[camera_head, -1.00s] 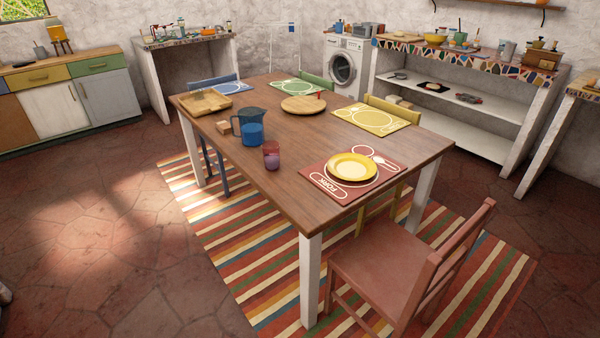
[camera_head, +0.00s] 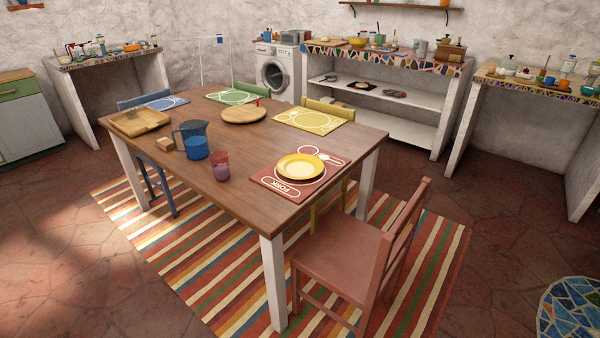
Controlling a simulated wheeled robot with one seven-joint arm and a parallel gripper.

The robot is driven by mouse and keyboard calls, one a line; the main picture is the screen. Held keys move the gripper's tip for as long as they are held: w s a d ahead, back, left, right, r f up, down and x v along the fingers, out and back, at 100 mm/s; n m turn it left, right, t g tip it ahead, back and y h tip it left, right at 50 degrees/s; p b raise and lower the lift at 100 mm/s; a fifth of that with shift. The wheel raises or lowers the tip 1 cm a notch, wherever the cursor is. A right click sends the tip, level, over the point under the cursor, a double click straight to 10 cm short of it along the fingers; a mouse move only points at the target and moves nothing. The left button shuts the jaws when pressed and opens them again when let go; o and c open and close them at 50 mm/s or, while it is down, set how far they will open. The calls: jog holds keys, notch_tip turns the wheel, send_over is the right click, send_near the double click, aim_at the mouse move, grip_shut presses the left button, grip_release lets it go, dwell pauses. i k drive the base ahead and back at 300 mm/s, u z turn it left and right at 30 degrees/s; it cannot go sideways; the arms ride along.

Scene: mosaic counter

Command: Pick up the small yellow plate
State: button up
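A small yellow plate (camera_head: 301,167) lies flat on a red placemat (camera_head: 268,182) near the front right corner of the wooden table (camera_head: 232,203). The placemat has a white plate outline, cutlery drawings and the word "FORK". Nothing covers the plate. My gripper is not in view.
A purple glass (camera_head: 221,167), a blue pitcher (camera_head: 196,143), a round wooden board (camera_head: 244,115) and a wooden tray (camera_head: 139,121) stand on the table. A red-brown chair (camera_head: 345,258) stands at the near right side. A striped rug (camera_head: 215,287) lies below. Floor at right is open.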

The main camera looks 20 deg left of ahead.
aim_at(296, 166)
jog(key=u, duration=0.05)
jog(key=i, duration=1)
jog(key=z, duration=0.1)
